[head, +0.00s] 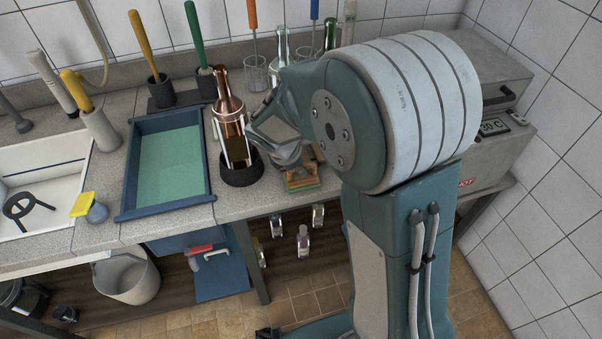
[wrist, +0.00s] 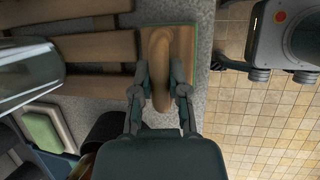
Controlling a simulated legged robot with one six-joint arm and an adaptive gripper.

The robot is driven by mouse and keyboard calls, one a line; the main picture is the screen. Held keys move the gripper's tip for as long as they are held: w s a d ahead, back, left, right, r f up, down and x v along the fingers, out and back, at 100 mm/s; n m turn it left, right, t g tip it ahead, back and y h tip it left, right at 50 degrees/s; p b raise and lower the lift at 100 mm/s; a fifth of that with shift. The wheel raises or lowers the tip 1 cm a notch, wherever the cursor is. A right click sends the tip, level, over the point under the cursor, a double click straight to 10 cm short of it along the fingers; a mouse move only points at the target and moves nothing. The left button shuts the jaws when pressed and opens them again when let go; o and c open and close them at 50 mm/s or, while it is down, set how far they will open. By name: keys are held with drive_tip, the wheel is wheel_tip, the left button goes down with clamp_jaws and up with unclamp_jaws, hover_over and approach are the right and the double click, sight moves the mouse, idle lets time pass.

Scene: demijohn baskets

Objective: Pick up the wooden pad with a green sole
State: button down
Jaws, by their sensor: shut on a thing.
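The wooden pad (wrist: 183,50) is a flat wooden block with a rounded wooden handle (wrist: 161,45) along its top and a thin green edge underneath. In the wrist view it lies near the worktop's edge, with my gripper (wrist: 160,88) shut on its handle, one finger on each side. In the head view the pad (head: 301,184) shows only in part below my gripper (head: 290,160), at the worktop's front edge. My arm hides the rest. I cannot tell whether the sole touches the surface under it.
A copper-coloured bottle (head: 229,110) stands in a dark round base (head: 241,170) just left of my gripper. A blue tray with a green bottom (head: 127,180) lies further left. Wooden slats (wrist: 95,50) lie beside the pad. A grey heated box (head: 500,150) stands at the right.

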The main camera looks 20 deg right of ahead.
drive_tip(key=r, duration=0.3)
drive_tip(key=shift+s+r, duration=0.2)
drive_tip(key=shift+r, duration=0.15)
drive_tip(key=s+r, duration=0.9)
drive_tip(key=s, duration=0.4)
drive_tip(key=shift+s+r, duration=0.15)
drive_tip(key=shift+s, duration=0.25)
